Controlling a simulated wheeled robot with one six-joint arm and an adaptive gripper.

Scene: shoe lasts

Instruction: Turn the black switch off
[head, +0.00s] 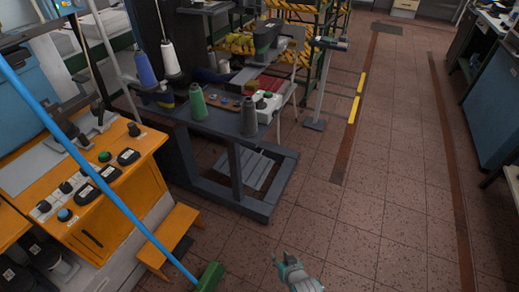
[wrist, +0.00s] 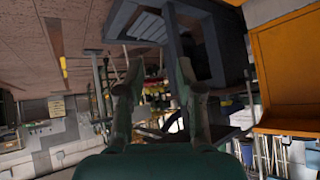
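A white switch box (head: 268,105) stands on the grey work table; it carries a small green part and a small dark part. On the orange control panel at the left are a black knob (head: 134,129) on its sloped face and more black knobs and buttons lower down. I cannot tell which of these is the black switch, or its position. My gripper (head: 285,259) is at the bottom middle of the head view, over the floor, apart from the table and panel. In the wrist view its two fingers (wrist: 159,68) are spread with nothing between them.
The grey table (head: 229,121) holds thread cones, including a green cone (head: 197,102) and a grey cone (head: 249,117). A blue pole (head: 95,170) crosses the left side down to a green broom head (head: 209,277). An orange stool (head: 169,235) stands by the panel. The tiled floor at right is clear.

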